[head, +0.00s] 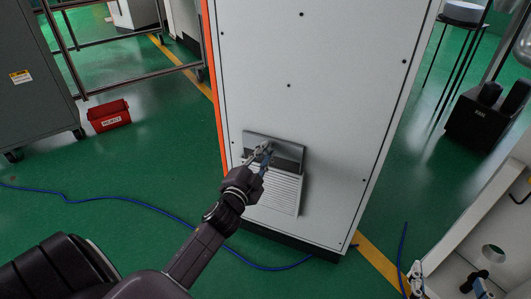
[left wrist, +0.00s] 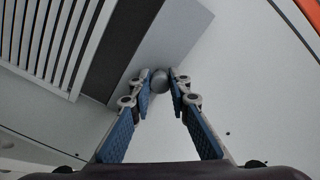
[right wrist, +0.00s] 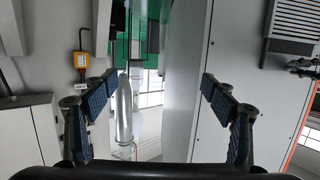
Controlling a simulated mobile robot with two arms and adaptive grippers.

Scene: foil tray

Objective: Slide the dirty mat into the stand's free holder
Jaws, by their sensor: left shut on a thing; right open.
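My left gripper (head: 264,150) is shut on a small round grey knob (left wrist: 160,82) on a flat grey plate (head: 278,139) on the tall cabinet's face. Below the plate, a dark strip (head: 288,152) lies above a pale louvred grille (head: 272,191). In the left wrist view, the plate (left wrist: 185,32) borders the dark strip (left wrist: 122,40) beside the louvres. I cannot tell whether the dark strip is the dirty mat. I cannot make out the stand's free holder. My right gripper (right wrist: 158,88) is open and empty, apart from the cabinet; its fingers show at the head view's lower right.
The tall grey cabinet (head: 310,45) stands ahead. A red bin (head: 108,116) and a blue cable (head: 120,199) lie on the green floor to the left. A dark box (head: 485,118) stands at right. A yellow device (right wrist: 81,60) hangs in the right wrist view.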

